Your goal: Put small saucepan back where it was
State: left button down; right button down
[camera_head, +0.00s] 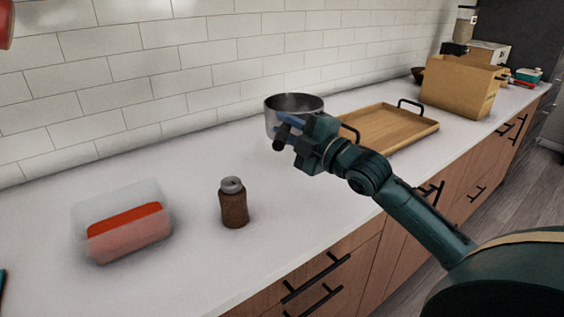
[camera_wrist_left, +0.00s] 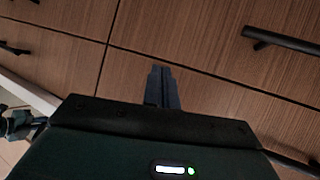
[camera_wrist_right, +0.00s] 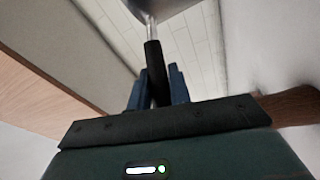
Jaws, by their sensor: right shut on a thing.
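The small saucepan (camera_head: 296,104) is a metal pot with a dark handle, near the back wall beside the wooden tray in the head view. My right gripper (camera_head: 286,128) is shut on its handle. In the right wrist view the black handle (camera_wrist_right: 154,66) sits between the blue fingers of that gripper (camera_wrist_right: 158,86), and the pot (camera_wrist_right: 155,8) shows at the top edge. I cannot tell whether the pot's base touches the counter. My left gripper (camera_wrist_left: 163,86) has its fingers together, empty, in front of wooden drawer fronts in the left wrist view.
A wooden tray (camera_head: 385,125) with black handles lies right of the pot, with a cardboard box (camera_head: 460,88) farther right. A brown shaker (camera_head: 234,207) and a clear container with red contents (camera_head: 125,232) stand on the white counter (camera_head: 190,175).

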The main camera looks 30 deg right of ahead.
notch_tip(320, 180, down, 9)
jog(key=shift+s+f+b, duration=0.1)
jog(key=shift+f+b, duration=0.05)
jog(key=shift+b, duration=0.15)
jog(key=shift+f, duration=0.15)
jog(key=c, duration=1.3)
grip_release()
jog(key=shift+f, duration=0.1)
jog(key=shift+r, duration=0.2)
jog(key=shift+s+d+f, duration=0.1)
jog(key=shift+s+f, duration=0.1)
jog(key=shift+s, duration=0.1)
jog(key=v, duration=1.1)
jog(key=shift+s+r+b, duration=0.1)
jog(key=shift+s+b, duration=0.1)
jog(key=shift+b, duration=0.15)
